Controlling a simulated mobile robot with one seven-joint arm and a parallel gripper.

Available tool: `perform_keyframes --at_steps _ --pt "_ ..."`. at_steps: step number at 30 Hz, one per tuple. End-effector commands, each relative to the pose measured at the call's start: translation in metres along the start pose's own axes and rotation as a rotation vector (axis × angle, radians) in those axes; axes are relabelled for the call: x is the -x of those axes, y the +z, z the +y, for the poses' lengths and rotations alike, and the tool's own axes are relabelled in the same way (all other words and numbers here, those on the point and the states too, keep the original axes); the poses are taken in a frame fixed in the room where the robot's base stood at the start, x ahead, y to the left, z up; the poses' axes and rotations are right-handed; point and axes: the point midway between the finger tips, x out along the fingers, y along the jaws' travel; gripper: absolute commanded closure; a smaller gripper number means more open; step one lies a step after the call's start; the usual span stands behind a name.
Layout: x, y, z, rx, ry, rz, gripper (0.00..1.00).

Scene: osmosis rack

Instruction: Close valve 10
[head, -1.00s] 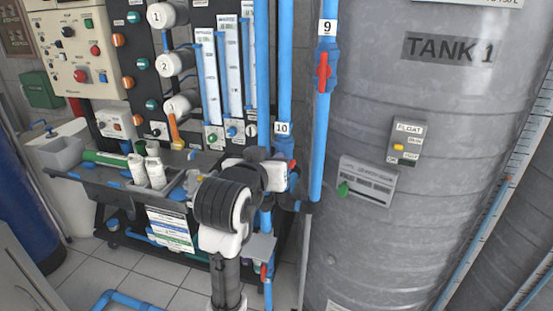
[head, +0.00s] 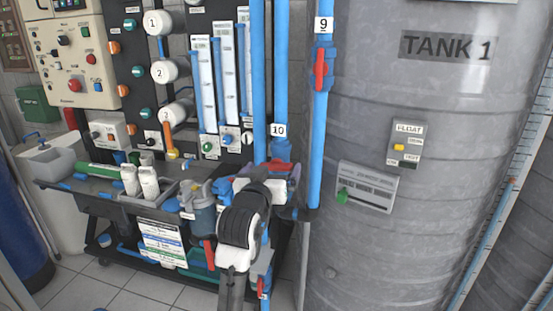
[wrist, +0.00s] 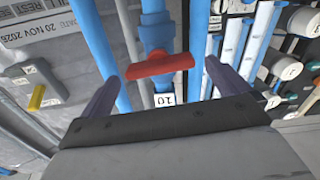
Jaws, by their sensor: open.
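Valve 10 is a blue valve on a vertical blue pipe (head: 281,70), with a "10" label (head: 278,130) on the pipe. Its red handle (wrist: 160,65) lies across the pipe, slightly tilted, in the wrist view; the label also shows there (wrist: 164,100). In the head view the red handle (head: 282,167) is partly hidden by my gripper (head: 268,172). In the wrist view my gripper (wrist: 161,72) is open, one finger on each side of the handle, with gaps to it. I cannot tell how far the fingertips are from it in depth.
Valve 9's red handle (head: 320,69) is along its blue pipe just right. The grey tank (head: 440,140) stands close on the right. A black cart (head: 95,195) with bottles (head: 148,180) and a gauge panel (head: 203,95) are on the left.

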Motion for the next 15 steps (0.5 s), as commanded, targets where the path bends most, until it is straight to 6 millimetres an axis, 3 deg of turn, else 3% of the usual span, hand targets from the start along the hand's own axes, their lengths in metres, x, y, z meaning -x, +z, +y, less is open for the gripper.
perform_keyframes --at_steps 6,15 --pt "-0.035 -0.002 0.0 0.0 0.0 -0.001 0.0" --pt "-0.047 0.0 0.0 0.0 0.0 0.001 0.0"
